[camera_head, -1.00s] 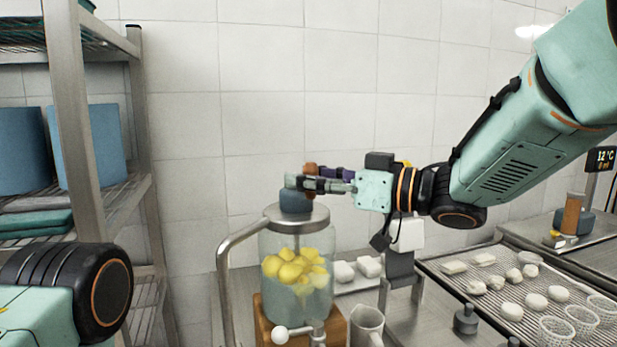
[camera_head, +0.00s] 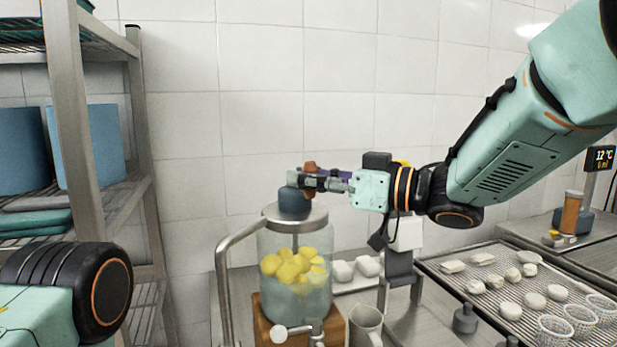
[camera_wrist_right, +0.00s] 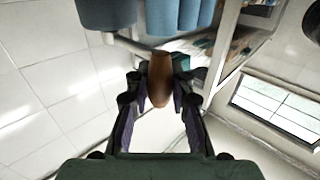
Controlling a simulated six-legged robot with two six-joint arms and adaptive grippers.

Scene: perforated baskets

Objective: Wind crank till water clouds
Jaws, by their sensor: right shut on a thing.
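A glass jar (camera_head: 294,306) on a wooden stand (camera_head: 335,331) holds yellow pieces (camera_head: 290,266) in pale, slightly hazy water. Its metal lid (camera_head: 312,216) carries a blue-grey crank housing (camera_head: 293,201). A brown crank handle (camera_head: 310,167) stands above the housing, partly hidden by my right gripper (camera_head: 308,180). In the right wrist view the handle (camera_wrist_right: 160,80) is between the fingers of my right gripper (camera_wrist_right: 160,92), which is shut on it. My left gripper is not in view; only part of my left arm shows at lower left.
A metal shelf rack (camera_head: 80,150) with blue bins stands close on the left. A curved metal bar (camera_head: 222,280) rises beside the jar. A glass mug (camera_head: 366,326) stands right of it. A rack (camera_head: 440,274) with white pieces and small baskets (camera_head: 580,320) lies at right.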

